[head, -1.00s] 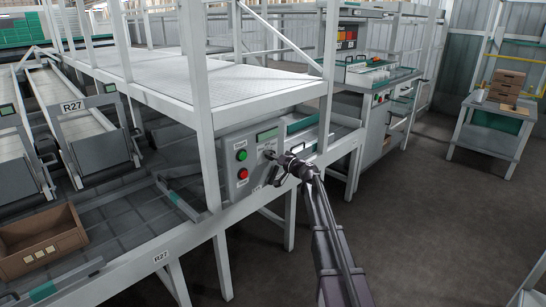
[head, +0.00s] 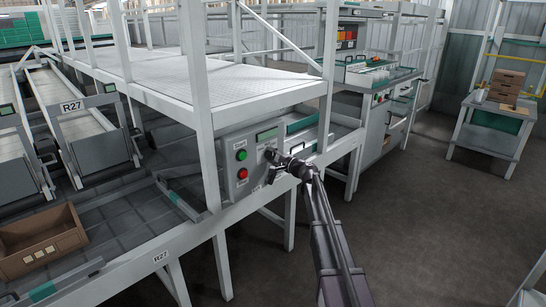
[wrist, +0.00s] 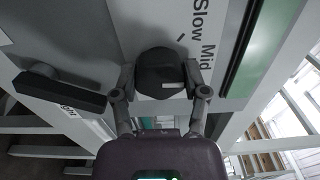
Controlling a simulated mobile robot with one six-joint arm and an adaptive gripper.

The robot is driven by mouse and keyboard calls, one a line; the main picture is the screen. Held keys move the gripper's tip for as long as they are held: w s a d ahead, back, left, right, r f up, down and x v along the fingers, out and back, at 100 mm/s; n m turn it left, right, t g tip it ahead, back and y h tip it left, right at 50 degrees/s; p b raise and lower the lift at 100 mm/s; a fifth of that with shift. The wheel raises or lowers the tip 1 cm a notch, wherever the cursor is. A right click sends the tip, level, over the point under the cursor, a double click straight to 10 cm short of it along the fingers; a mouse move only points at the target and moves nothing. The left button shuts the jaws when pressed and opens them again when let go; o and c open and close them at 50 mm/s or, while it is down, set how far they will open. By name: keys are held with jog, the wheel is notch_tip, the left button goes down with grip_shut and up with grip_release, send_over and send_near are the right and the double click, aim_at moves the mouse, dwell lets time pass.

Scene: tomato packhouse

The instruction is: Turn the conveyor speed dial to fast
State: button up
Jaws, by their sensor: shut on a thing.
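The speed dial (wrist: 158,72) is a round black knob with a short white mark, which lies across its lower right side in the wrist view. The panel beside it reads "Slow" and "Mid"; no "Fast" lettering shows. My gripper (wrist: 159,78) is shut on the dial, one finger on each side. In the head view my gripper (head: 272,166) is at the front of the grey control panel (head: 232,189), and it mostly hides the dial.
A green button (head: 241,155) and a red button (head: 242,173) are left of my gripper. A dark lever (wrist: 60,89) sticks out near the left finger in the wrist view. White frame posts (head: 207,150) flank the panel.

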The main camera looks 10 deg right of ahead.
jog(key=m, duration=0.4)
jog(key=shift+w+m, duration=0.15)
jog(key=shift+m, duration=0.25)
jog(key=m, duration=0.4)
jog(key=shift+m, duration=0.3)
jog(key=o, duration=1.1)
jog(key=shift+o, duration=0.2)
jog(key=shift+s, duration=0.2)
jog(key=shift+s+d, duration=0.35)
jog(key=shift+s, duration=0.1)
jog(key=v, duration=1)
jog(key=shift+s+d, duration=0.25)
